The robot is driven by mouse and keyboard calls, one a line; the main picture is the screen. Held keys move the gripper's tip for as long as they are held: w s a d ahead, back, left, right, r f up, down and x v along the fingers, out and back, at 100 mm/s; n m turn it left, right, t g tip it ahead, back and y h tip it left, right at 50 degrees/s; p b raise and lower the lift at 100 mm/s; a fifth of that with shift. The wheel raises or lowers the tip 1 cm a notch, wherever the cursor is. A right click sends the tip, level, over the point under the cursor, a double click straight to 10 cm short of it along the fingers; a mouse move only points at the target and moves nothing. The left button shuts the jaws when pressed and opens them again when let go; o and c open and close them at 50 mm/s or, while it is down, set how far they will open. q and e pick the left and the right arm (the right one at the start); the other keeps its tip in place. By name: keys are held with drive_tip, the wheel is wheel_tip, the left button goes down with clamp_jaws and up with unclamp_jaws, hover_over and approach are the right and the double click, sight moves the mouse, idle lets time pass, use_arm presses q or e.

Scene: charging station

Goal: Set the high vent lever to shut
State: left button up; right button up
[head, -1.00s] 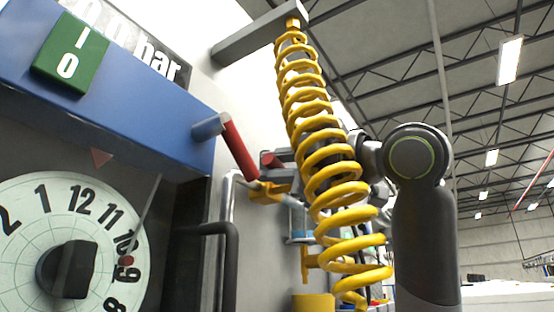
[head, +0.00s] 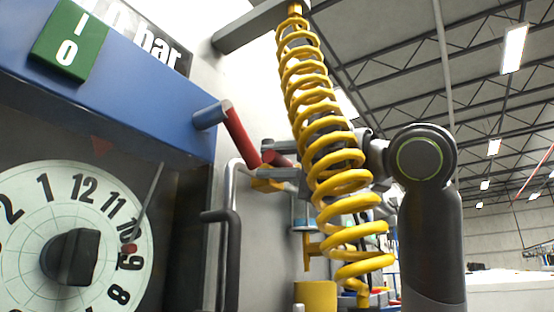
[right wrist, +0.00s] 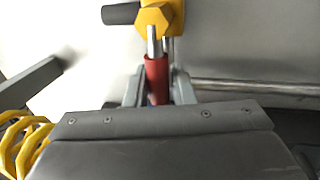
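The high vent lever shows in the right wrist view as a red sleeve (right wrist: 157,80) on a metal rod below a yellow hexagonal valve body (right wrist: 158,17). In the head view its red handle (head: 277,158) is beside the grey wall, partly hidden by my gripper and the yellow coil. My right gripper (right wrist: 159,88) has a grey finger on each side of the red sleeve and appears shut on it. In the head view the right gripper (head: 281,159) is partly behind the coil. My left gripper is not in view.
A yellow coiled hose (head: 325,130) hangs in front of my right arm. Another red bar (head: 241,138) slants down from a grey-blue cylinder on the blue panel (head: 130,110). A white dial (head: 30,210) and a dark pipe handle (head: 232,250) are at left.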

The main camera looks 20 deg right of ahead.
drive_tip(key=shift+o, duration=1.4)
drive_tip(key=shift+s+d+f+b, duration=0.15)
drive_tip(key=shift+s+d+b, duration=0.1)
drive_tip(key=shift+s+b, duration=0.05)
drive_tip(key=b+v, duration=0.7)
drive_tip(key=v, duration=0.9)
drive_tip(key=shift+s+d, duration=0.2)
drive_tip(key=shift+d, duration=0.05)
